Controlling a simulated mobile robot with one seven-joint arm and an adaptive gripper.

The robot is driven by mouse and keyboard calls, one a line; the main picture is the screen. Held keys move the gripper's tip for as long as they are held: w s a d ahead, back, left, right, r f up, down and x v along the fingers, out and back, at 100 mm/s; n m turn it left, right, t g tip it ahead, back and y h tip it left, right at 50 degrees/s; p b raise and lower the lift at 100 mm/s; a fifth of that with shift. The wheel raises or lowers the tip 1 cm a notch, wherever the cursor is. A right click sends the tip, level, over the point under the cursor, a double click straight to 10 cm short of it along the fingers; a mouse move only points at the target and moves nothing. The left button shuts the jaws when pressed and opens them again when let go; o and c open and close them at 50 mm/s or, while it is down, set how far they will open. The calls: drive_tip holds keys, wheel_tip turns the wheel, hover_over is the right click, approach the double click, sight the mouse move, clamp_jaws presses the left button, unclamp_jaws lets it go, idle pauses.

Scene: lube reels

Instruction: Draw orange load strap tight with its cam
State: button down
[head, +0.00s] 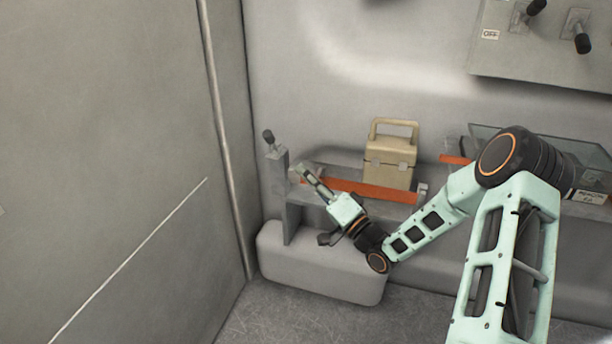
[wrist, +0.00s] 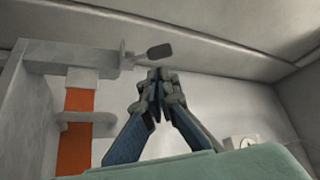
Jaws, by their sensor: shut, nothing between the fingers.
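The orange load strap (head: 372,191) runs along the front of a shelf, across the base of a beige case. It also shows as an orange band (wrist: 76,130) at the left of the wrist view. A grey bracket (head: 281,190) stands at the strap's left end and carries a lever with a dark knob (head: 268,136), likely the cam. In the wrist view the dark knob (wrist: 160,52) lies just beyond my fingertips. My gripper (head: 303,172) is shut and empty, in front of the strap's left end. I cannot tell whether it touches the bracket.
The beige case (head: 390,155) stands on the shelf behind the strap. A second orange strap piece (head: 454,159) and a glass-topped box (head: 510,143) are to the right. A switch panel (head: 545,45) hangs above. A pale padded block (head: 320,265) sits below. A wall closes the left side.

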sight(273, 139)
drive_tip(key=b+x, duration=0.1)
drive_tip(key=x, duration=0.9)
drive_tip(key=shift+w+a+b, duration=0.1)
drive_tip(key=shift+a+b, duration=0.05)
drive_tip(key=shift+b, duration=0.2)
drive_tip(key=shift+r, duration=0.15)
drive_tip(key=shift+w+r+m+h+p, duration=0.1)
drive_tip(key=shift+m+h+p, duration=0.2)
drive_tip(key=shift+m+p, duration=0.3)
